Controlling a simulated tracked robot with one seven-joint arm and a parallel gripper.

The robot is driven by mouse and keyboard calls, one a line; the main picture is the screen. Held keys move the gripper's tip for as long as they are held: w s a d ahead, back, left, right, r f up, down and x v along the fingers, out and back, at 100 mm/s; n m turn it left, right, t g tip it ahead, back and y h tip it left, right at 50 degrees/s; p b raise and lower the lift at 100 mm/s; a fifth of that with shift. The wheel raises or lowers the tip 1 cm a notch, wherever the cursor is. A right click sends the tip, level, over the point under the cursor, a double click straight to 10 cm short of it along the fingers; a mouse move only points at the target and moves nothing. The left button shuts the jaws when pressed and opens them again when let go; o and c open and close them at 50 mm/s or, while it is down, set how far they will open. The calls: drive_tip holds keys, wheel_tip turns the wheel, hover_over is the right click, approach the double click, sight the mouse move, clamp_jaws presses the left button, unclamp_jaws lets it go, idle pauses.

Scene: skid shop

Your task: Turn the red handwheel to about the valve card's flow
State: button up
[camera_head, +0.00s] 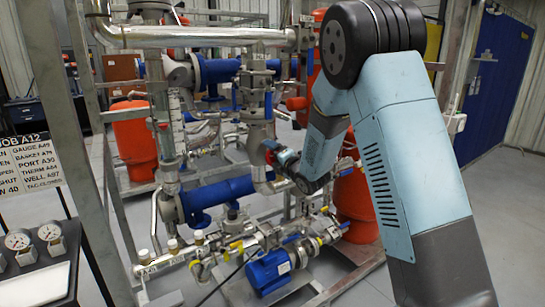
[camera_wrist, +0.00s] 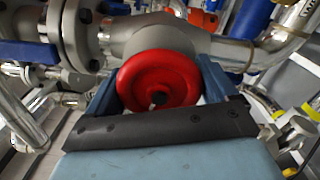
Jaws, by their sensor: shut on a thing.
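The red handwheel (camera_wrist: 158,80) is a round red disc with a dark centre nut, on a grey valve body (camera_wrist: 150,38) in the wrist view. My gripper (camera_wrist: 160,92) has one finger on each side of the wheel and is shut on its rim. In the head view my gripper (camera_head: 277,157) is small and reaches the pipe skid beside the vertical grey pipe. Only a bit of red shows there, and my arm hides part of the area. The job card (camera_head: 30,165) stands at the left edge; its text is only partly readable.
Blue pipes (camera_head: 217,190), a blue pump motor (camera_head: 268,270) and red tanks (camera_head: 134,138) crowd the skid around my arm. Gauges (camera_head: 50,232) sit on a bench at the lower left. Grey floor is open at the right.

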drive_tip(key=n, duration=0.1)
drive_tip(key=f+n, duration=0.1)
drive_tip(key=shift+s+a+n, duration=0.3)
drive_tip(key=shift+a+n, duration=0.1)
drive_tip(key=shift+w+d+r+n, duration=0.1)
drive_tip(key=shift+d+n, duration=0.1)
drive_tip(key=shift+n, duration=1.2)
drive_tip(key=shift+d, duration=0.1)
drive_tip(key=shift+w+r, duration=0.1)
drive_tip(key=o, duration=0.8)
drive_tip(key=shift+r, duration=0.1)
drive_tip(key=v, duration=1.3)
drive_tip(key=shift+s+d, duration=0.3)
